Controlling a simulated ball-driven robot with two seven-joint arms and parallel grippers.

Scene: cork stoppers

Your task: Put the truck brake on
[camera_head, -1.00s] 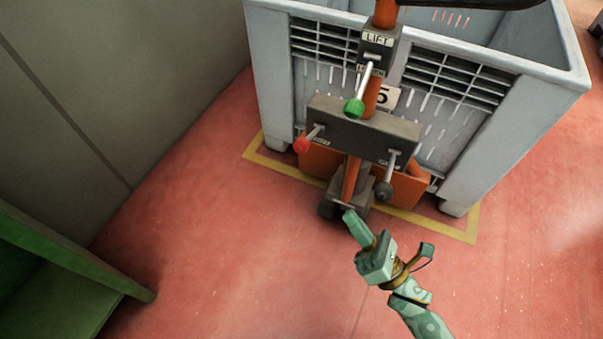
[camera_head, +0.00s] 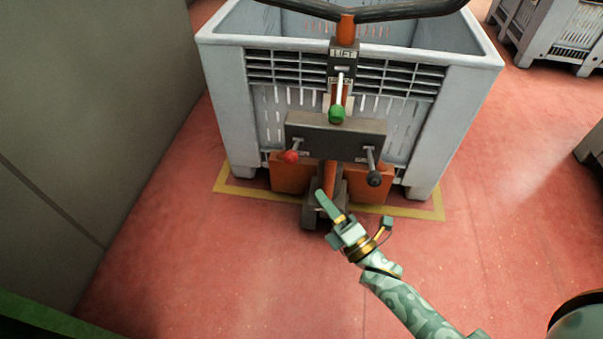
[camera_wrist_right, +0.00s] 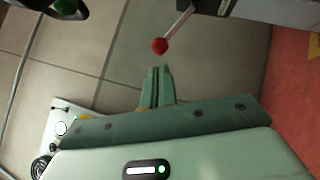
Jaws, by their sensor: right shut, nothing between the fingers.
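The truck's dark control box (camera_head: 335,136) sits on an orange mast in front of a grey crate. A lever with a red knob (camera_head: 291,157) sticks out at its left, and one with a dark grey knob (camera_head: 374,178) at its right. A green-knobbed lever (camera_head: 337,114) hangs above, under a "LIFT" label. The labels by the lower levers are too small to read. My right gripper (camera_head: 321,197) is shut and empty, below and right of the red knob. In the right wrist view the red knob (camera_wrist_right: 159,46) is just beyond the closed fingertips (camera_wrist_right: 160,72), apart from them.
The large grey crate (camera_head: 222,110) stands behind the mast within a yellow floor outline (camera_head: 250,192). A dark handlebar (camera_head: 410,12) crosses above. A grey wall (camera_head: 90,130) is at the left. More crates (camera_head: 555,30) stand at the back right. The red floor in front is clear.

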